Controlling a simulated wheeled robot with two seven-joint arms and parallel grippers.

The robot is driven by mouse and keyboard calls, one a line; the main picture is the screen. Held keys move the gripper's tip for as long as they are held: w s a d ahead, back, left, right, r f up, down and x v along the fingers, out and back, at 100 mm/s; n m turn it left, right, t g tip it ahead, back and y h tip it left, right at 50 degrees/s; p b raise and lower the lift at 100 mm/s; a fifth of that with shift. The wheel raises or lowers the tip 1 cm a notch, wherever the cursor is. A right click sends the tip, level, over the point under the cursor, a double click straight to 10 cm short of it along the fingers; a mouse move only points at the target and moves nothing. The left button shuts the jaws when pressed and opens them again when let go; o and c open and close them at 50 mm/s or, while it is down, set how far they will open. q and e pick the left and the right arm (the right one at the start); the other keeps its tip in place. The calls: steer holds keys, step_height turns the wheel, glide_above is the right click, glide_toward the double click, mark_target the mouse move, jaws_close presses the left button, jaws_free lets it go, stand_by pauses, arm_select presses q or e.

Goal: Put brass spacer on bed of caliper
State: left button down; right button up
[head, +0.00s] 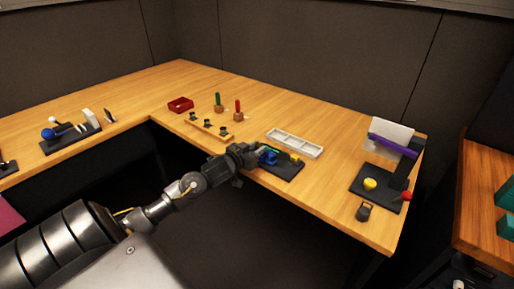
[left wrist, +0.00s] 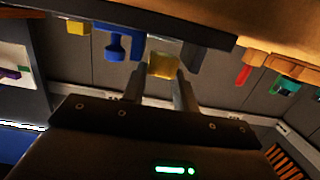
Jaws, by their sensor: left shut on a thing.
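The brass spacer (left wrist: 163,66) is a small gold block between the two fingertips of my left gripper (left wrist: 162,74), which is shut on it. The caliper appears to be the dark-based device (head: 286,171) at the table's front edge, with blue and yellow parts. In the left wrist view, its blue part (left wrist: 115,42) and yellow part (left wrist: 78,28) hang from the dark base in a tilted, upside-down picture. The spacer is close to the blue part and a dark block (left wrist: 196,56). In the head view my left gripper (head: 259,154) hides the spacer. Whether it touches the bed cannot be told.
A white compartment tray (head: 295,143) lies just behind the device. A wooden rack (head: 209,127) and a red box (head: 180,104) stand to the left. Another dark panel (head: 378,188) with a yellow knob is at right. A small dark object (head: 364,211) lies near the front edge.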

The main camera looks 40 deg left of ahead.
arm_select(q)
steer(key=shift+f, duration=0.35)
steer(key=c, duration=1.1)
jaws_free()
steer(key=shift+r, duration=0.25)
steer(key=s, duration=0.4)
steer(key=s+r, duration=0.1)
steer(key=s, duration=0.3)
steer(key=s+r, duration=0.1)
steer(key=s, duration=0.3)
steer(key=shift+d+r, duration=0.15)
steer(key=shift+r, duration=0.1)
